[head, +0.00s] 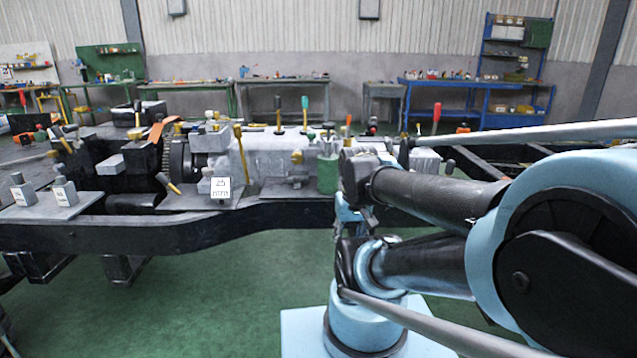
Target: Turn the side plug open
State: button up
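A grey gearbox-like housing (265,155) sits on the dark chassis frame. A small brass-coloured plug (297,157) sticks out of its near side; it may be the side plug, but no label shows which fitting that is. My gripper (352,219) hangs below my wrist, to the right of the brass plug and lower, in front of the chassis rail. It appears apart from the plug. The gripper is small and partly hidden by my own arm, so I cannot tell its finger opening or whether it holds anything.
A green container (328,175) stands between the plug and my wrist. A long brass-coloured lever (241,152) and a white sign (221,189) are left of the plug. The dark chassis rail (150,234) runs across in front. Green floor (220,295) below is clear.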

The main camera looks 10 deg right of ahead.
aim_at(297, 158)
jog(key=u, duration=1.6)
jog(key=k, duration=0.4)
jog(key=z, duration=2.25)
